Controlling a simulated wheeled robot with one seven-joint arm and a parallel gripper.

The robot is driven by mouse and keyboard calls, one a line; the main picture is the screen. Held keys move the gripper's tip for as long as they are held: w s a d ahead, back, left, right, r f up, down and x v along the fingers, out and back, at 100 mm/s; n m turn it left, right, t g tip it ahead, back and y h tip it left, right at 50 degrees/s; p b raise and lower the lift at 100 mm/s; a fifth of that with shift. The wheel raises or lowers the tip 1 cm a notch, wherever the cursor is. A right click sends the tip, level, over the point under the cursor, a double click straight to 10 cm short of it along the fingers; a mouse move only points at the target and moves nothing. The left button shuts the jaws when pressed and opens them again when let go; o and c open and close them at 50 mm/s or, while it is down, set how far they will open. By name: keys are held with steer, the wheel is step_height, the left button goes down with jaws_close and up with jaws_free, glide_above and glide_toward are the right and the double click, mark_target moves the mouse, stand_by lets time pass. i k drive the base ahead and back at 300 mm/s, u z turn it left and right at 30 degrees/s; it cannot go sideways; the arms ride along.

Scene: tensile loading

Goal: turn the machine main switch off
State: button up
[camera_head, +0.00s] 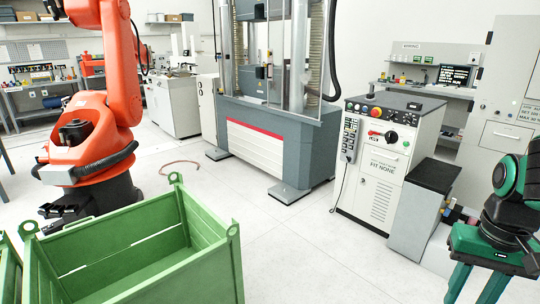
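The control cabinet (378,185) is a white and grey box with a dark top, standing right of centre. My gripper (476,288) is at the lower right, teal and black, with two fingers pointing down and apart. It is empty and well away from the switch, in front and to the right of the cabinet. The fingertips are near the frame's lower edge.
A separate red knob (376,112) and several buttons are on the cabinet. A grey box (424,205) stands at its right side. The testing machine (270,140) is left of it. A green crate (130,250) and an orange robot arm (95,130) stand left. Floor between is clear.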

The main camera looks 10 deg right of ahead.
mark_target(390, 137)
steer(key=i, duration=1.4)
steer(key=z, duration=0.7)
steer(key=i, duration=1.55)
steer(key=z, duration=0.5)
